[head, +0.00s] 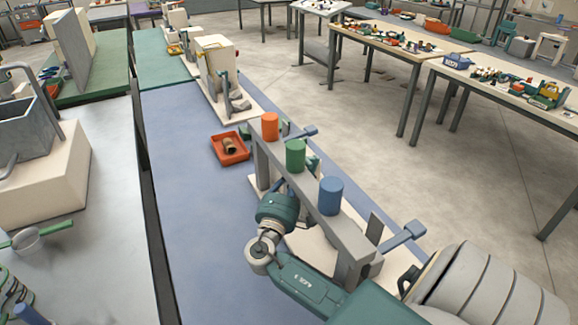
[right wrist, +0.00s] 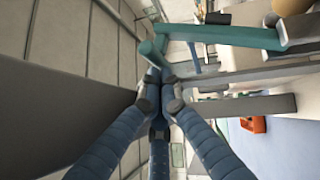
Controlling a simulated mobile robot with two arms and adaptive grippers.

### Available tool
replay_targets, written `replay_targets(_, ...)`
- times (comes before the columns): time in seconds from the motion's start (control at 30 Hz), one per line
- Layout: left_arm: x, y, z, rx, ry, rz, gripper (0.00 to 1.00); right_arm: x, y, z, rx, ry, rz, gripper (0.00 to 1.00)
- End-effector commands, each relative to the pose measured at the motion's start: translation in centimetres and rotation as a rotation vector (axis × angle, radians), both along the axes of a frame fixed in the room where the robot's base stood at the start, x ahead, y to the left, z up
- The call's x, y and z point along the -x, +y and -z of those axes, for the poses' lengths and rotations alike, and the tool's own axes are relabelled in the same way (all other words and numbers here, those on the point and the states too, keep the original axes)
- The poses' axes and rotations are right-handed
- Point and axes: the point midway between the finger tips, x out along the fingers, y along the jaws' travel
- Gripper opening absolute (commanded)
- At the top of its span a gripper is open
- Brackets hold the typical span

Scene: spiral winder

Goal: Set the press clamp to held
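The winder stands on the blue-topped bench (head: 195,230). Its grey rail (head: 312,200) carries orange (head: 270,126), green (head: 295,155) and blue (head: 331,195) cylinders. Blue-ended levers (head: 405,236) stick out on its right side. I cannot tell which part is the press clamp. My right arm reaches in from the lower right; its gripper is hidden in the head view. In the right wrist view the blue fingers of my right gripper (right wrist: 157,85) converge, tips together, near a teal rod (right wrist: 152,52). Contact is unclear. A teal bar (right wrist: 220,36) lies beyond. My left gripper is not identifiable.
A red tray (head: 230,149) with a small brown roll lies left of the winder; an orange-red tray (right wrist: 253,124) shows in the right wrist view. A beige machine (head: 213,58) stands farther up the bench. Bare blue bench top lies left of the winder.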

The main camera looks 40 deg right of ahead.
Motion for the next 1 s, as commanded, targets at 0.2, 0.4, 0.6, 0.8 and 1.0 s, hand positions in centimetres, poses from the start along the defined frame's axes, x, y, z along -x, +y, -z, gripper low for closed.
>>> replay_targets(0.2,-0.3,0.4,-0.1,-0.004,-0.005,0.000,0.40,0.0,0.2,0.0,0.000,0.000,0.000,0.00)
replay_targets(0.4,-0.2,0.3,-0.1,-0.002,-0.004,0.000,0.40,1.1,2.3,0.7,-0.003,0.001,-0.002,0.00)
replay_targets(0.6,-0.2,0.2,0.0,-0.001,-0.003,0.000,0.40,3.2,6.0,1.6,-0.004,0.001,-0.001,0.00)
replay_targets(0.8,-0.2,0.1,-0.1,-0.001,-0.003,0.000,0.40,4.9,8.9,2.3,-0.002,0.001,-0.001,0.00)
replay_targets(1.0,-0.2,0.1,-0.1,-0.002,-0.002,0.000,0.40,5.6,10.2,2.5,0.000,0.000,0.000,0.00)
